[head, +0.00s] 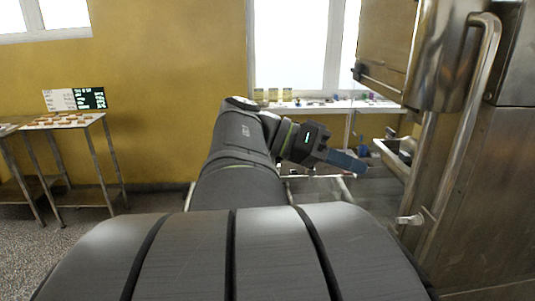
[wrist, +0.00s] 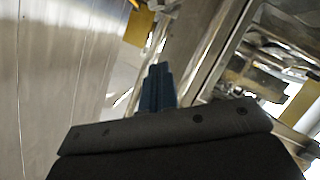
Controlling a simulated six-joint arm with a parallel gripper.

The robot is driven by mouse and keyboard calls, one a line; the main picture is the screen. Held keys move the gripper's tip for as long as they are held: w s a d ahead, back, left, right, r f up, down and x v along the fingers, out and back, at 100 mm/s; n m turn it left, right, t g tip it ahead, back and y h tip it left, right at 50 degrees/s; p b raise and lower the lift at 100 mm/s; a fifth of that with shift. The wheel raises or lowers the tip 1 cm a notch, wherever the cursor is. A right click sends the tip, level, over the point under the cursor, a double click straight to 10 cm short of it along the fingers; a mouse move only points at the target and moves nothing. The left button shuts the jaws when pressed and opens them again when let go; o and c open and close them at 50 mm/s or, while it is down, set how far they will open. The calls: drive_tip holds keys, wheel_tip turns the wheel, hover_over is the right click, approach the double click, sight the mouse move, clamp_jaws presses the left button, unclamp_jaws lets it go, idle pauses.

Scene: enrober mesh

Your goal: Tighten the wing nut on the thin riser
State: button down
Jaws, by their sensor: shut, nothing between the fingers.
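My gripper (head: 348,161) points to the right at the middle of the head view, its blue fingers together and empty. The closed fingers also show in the wrist view (wrist: 158,88). A small pale metal fitting, possibly the wing nut (head: 410,220), sticks out to the left low on a slim upright metal post, possibly the thin riser (head: 418,170). It is to the right of and below my fingertips in the head view, apart from them. I cannot make out its wings or how tight it sits. I cannot identify it in the wrist view.
A large steel machine with a bent tube handle (head: 482,80) fills the right side. Metal rails and a bracket (wrist: 265,75) lie right of the fingers in the wrist view. A cluttered shelf (head: 325,106) runs under the window. A side table (head: 68,122) stands left; floor between is open.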

wheel_tip(320, 180, up, 3)
drive_tip(key=w+d+m+g+y, duration=0.1)
drive_tip(key=w+d+g+y, duration=0.1)
drive_tip(key=w+y, duration=0.15)
drive_tip(key=s+d+f, duration=0.7)
drive_tip(key=f, duration=0.1)
drive_tip(key=shift+s+f+y, duration=0.15)
drive_tip(key=shift+f+y, duration=0.2)
drive_tip(key=shift+f, duration=0.05)
